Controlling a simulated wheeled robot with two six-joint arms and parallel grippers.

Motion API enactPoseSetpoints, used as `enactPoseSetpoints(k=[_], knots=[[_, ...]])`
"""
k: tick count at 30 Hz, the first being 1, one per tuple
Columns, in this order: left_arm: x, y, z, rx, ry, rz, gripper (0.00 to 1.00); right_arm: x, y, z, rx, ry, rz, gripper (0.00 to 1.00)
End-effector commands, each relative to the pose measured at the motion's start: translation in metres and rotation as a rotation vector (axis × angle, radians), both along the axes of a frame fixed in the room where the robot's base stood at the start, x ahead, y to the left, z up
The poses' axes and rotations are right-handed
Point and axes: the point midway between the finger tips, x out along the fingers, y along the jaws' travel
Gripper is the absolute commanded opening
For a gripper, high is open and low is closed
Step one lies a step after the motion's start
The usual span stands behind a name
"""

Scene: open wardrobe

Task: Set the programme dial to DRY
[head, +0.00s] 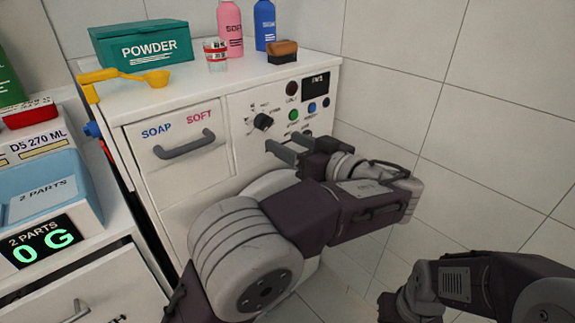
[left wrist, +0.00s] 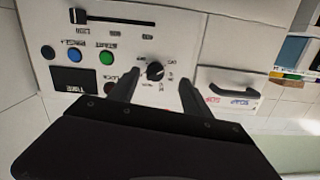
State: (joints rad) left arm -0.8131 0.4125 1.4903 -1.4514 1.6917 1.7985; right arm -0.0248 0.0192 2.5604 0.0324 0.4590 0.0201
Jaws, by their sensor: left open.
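The programme dial (head: 263,121) is a round black knob on the white front panel of the machine, right of the soap drawer. It also shows in the left wrist view (left wrist: 155,71), with small labels around it too blurred to read. Which label it points at cannot be told. My left gripper (head: 276,146) is open and empty, its fingers just below and right of the dial in the head view. In the left wrist view the fingertips (left wrist: 158,88) lie to either side of the dial, apparently not touching it. My right arm shows at the lower right, its gripper out of frame.
Green (head: 294,115) and blue (head: 312,107) buttons and a dark display (head: 318,80) sit right of the dial. A slider (left wrist: 80,15) is on the panel too. The drawer handle (head: 184,149) juts out at left. A powder box (head: 142,45) and bottles stand on top.

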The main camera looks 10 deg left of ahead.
Motion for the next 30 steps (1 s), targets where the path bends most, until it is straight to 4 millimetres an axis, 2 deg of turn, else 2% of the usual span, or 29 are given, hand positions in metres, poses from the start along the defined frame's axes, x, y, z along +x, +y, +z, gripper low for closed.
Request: enactPoseSetpoints(k=[1, 4, 8, 11, 21, 30], knots=[[-0.002, -0.008, -0.004, -0.006, -0.066, -0.002, 0.57, 0.0, 0.0, -0.015, 0.0, -0.001, 0.0, 0.0], [-0.005, -0.013, 0.007, -0.014, -0.137, 0.001, 0.57, 0.0, 0.0, -0.016, 0.0, -0.001, 0.0, 0.0], [-0.004, -0.011, 0.011, -0.015, -0.144, 0.003, 0.57, 0.0, 0.0, -0.013, 0.0, -0.001, 0.0, 0.0], [0.003, -0.001, 0.009, -0.016, -0.142, 0.004, 0.57, 0.0, 0.0, -0.017, 0.0, -0.001, 0.0, 0.0], [0.044, 0.051, 0.009, -0.015, -0.138, 0.005, 0.57, 0.0, 0.0, -0.026, 0.0, -0.001, 0.0, 0.0], [0.051, 0.06, 0.01, -0.014, -0.137, 0.001, 0.57, 0.0, 0.0, -0.027, 0.0, -0.001, 0.0, 0.0]])
